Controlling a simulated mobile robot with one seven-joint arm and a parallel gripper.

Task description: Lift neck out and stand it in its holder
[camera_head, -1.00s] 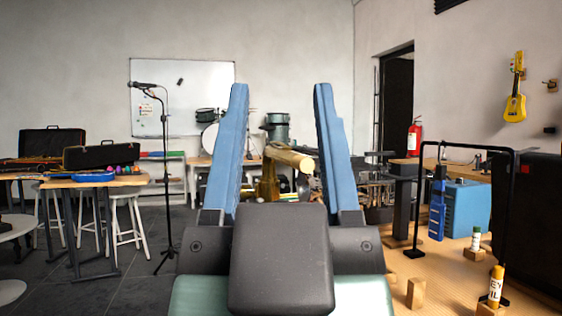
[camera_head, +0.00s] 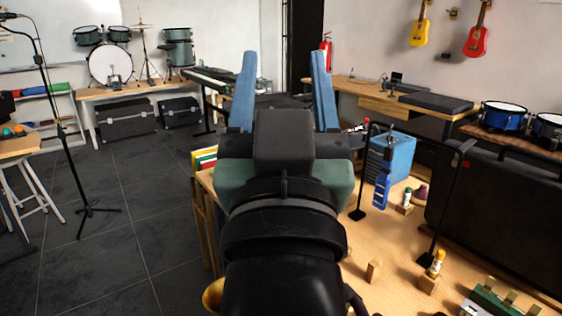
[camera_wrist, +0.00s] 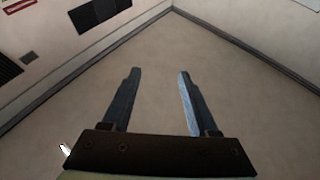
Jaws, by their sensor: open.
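My gripper (camera_head: 283,90) is raised with its two blue fingers apart and nothing between them. In the wrist view, my gripper (camera_wrist: 160,75) is open and empty, facing bare ceiling and wall surfaces. I cannot make out the neck in either current view; my arm covers the middle of the workbench. A gold curved edge (camera_head: 213,295), perhaps part of a brass instrument, shows at the left of my arm. A small wooden block (camera_head: 373,270) stands on the bench right of my arm; I cannot tell whether it is the holder.
The wooden workbench (camera_head: 395,296) carries a blue box (camera_head: 391,158), a black metal frame with a blue item (camera_head: 382,188) hanging by it, and small bottles (camera_head: 437,262) in wooden blocks. A large black case (camera_head: 500,215) stands at right. Dark floor is open at left.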

